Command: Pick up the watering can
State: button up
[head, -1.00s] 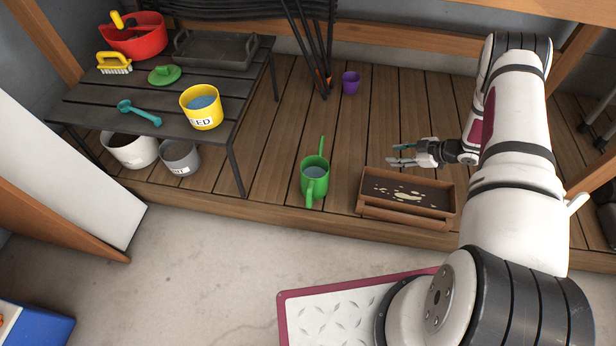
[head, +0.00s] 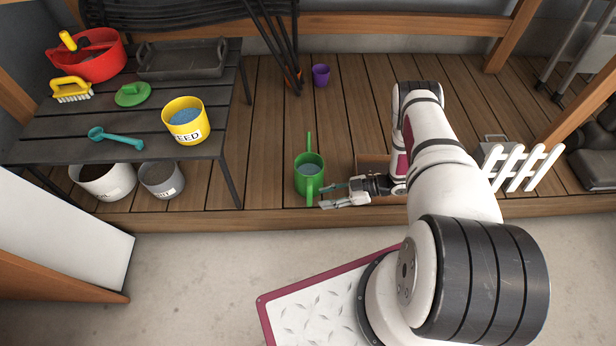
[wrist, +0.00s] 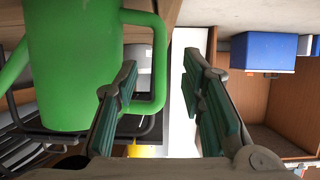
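The green watering can (head: 301,176) stands upright on the wooden deck, its spout pointing away and its handle towards me. It holds something blue-grey, perhaps water. My gripper (head: 323,196) is open and empty, just right of the handle, with its fingers pointing left. In the wrist view the can (wrist: 70,70) fills the left side. Its handle loop shows between the two open fingers (wrist: 160,82), nearer the left one, which overlaps part of the loop. I cannot tell whether a finger touches it.
The slatted table (head: 215,150) at left holds a yellow feed bucket (head: 184,125) and other items. Pots (head: 161,182) stand under it. A white picket piece (head: 522,167) is at right.

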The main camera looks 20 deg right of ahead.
aim_at(309, 204)
jog(key=shift+b+x, duration=1.15)
jog(key=shift+x, duration=2.2)
jog(key=shift+f, duration=0.1)
jog(key=shift+c, duration=0.3)
grip_shut()
